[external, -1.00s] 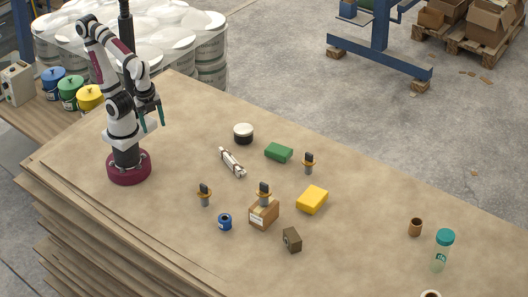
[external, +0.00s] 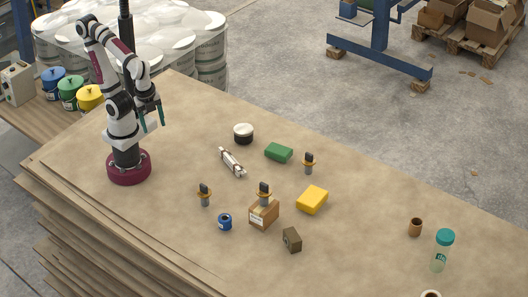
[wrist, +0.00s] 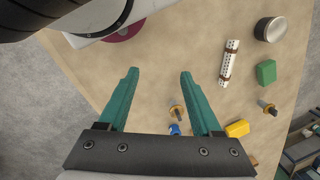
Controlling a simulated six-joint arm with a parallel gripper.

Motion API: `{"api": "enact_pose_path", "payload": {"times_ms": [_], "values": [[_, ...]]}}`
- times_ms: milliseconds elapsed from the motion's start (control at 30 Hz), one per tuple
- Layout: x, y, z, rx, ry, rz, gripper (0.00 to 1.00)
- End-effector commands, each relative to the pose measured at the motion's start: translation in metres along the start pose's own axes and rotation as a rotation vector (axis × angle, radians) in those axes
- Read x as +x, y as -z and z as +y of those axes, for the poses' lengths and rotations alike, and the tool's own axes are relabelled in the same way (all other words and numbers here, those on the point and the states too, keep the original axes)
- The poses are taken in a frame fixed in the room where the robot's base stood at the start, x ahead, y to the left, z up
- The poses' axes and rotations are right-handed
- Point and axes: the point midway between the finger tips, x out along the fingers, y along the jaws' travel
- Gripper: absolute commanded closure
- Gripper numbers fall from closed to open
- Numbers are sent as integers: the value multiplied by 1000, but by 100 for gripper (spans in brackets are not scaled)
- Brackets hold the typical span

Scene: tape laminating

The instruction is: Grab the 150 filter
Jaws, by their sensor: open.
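Three small fittings with grey stems, yellow-orange collars and black tops could be filters; no number is readable, so I cannot tell which is the 150 filter. One stands on the board at left (external: 204,195), one on or just behind a small cardboard box (external: 264,193), and one at the right, beside the green box (external: 308,163). Two such fittings show in the wrist view, one near the right finger (wrist: 177,112) and one farther right (wrist: 267,107). My gripper (external: 153,128), with teal fingers, is open and empty above the board, well left of them; its fingers also show in the wrist view (wrist: 159,72).
The cardboard box (external: 262,216), blue ring-like part (external: 225,222), brown block (external: 292,239), yellow box (external: 312,199), green box (external: 279,152), white bundle (external: 232,162) and black-white can (external: 243,133) surround the fittings. A bottle (external: 443,250) stands far right. The board between is clear.

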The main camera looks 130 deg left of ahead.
Motion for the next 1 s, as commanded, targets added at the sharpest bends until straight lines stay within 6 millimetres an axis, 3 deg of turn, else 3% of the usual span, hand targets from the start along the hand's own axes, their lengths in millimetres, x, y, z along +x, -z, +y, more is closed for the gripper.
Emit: {"api": "enact_pose_path", "payload": {"times_ms": [433, 533, 800, 900, 967, 1000], "values": [[0, 0, 0, 0, 0, 0, 34], [0, 0, 0, 0, 0, 0, 50], [0, 1, 0, -7, -5, 0, 50], [0, 18, 5, -191, -128, -1, 50], [-1, 48, 6, -459, -298, 0, 50], [-1, 76, -3, -698, -441, 6, 50]]}}
